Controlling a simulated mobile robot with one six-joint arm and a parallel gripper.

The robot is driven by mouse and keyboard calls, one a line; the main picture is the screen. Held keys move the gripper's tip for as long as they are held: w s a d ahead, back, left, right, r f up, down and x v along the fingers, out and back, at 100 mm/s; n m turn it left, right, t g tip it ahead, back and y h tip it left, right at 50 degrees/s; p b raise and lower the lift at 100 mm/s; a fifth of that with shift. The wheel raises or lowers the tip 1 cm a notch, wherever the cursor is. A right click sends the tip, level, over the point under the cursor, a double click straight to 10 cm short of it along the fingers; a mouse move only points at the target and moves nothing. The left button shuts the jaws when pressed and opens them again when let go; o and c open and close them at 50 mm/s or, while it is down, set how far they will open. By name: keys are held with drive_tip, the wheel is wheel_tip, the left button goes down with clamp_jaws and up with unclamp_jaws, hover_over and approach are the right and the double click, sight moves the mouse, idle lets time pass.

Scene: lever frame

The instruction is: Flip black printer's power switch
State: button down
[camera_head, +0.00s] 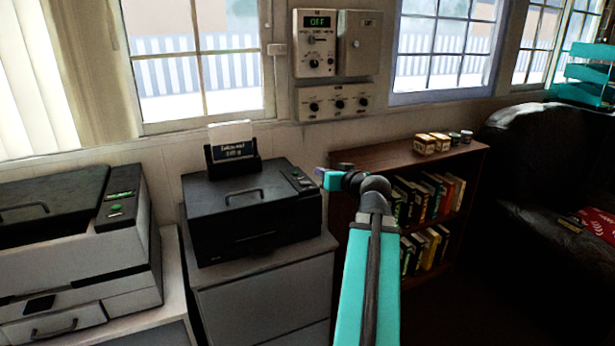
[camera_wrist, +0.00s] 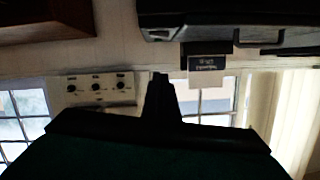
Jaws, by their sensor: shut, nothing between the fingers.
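The black printer (camera_head: 250,217) sits on a grey cabinet in the middle of the head view. Its top right corner has a small panel (camera_head: 299,179) with green marks; I cannot tell which part is the power switch. In the wrist view, which is upside down, part of the printer (camera_wrist: 220,14) shows dark at the upper right. My gripper (camera_head: 322,178) is shut and empty, just right of the printer's panel in the head view; any contact cannot be told. In the wrist view its closed fingers (camera_wrist: 160,80) point toward the printer and wall.
A grey and black printer (camera_head: 75,262) stands at left. Wall control boxes (camera_head: 315,45) hang above. A brown bookshelf (camera_head: 375,153) with jars stands to the right, beside a black sofa (camera_head: 535,130).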

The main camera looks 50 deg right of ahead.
drive_tip(key=shift+w+d+f+p, duration=0.15)
drive_tip(key=shift+w+p, duration=0.5)
drive_tip(key=shift+p, duration=3.35)
drive_tip(key=p, duration=0.2)
hover_over(308, 189)
drive_tip(key=shift+s+d+f, duration=0.1)
drive_tip(key=shift+d+f, duration=0.05)
drive_tip(key=shift+f, duration=0.3)
drive_tip(key=shift+s+d+f, duration=0.1)
drive_tip(key=shift+d+f, duration=0.05)
drive_tip(key=shift+f, duration=0.25)
drive_tip(key=shift+w+f+p, duration=0.25)
drive_tip(key=shift+p, duration=0.1)
drive_tip(key=shift+a+f+p, duration=0.2)
drive_tip(key=shift+f+p, duration=0.05)
drive_tip(key=shift+f, duration=0.7)
drive_tip(key=shift+a+f+p, duration=0.15)
drive_tip(key=shift+f+p, duration=0.1)
drive_tip(key=shift+f, duration=0.65)
drive_tip(key=shift+d, duration=0.1)
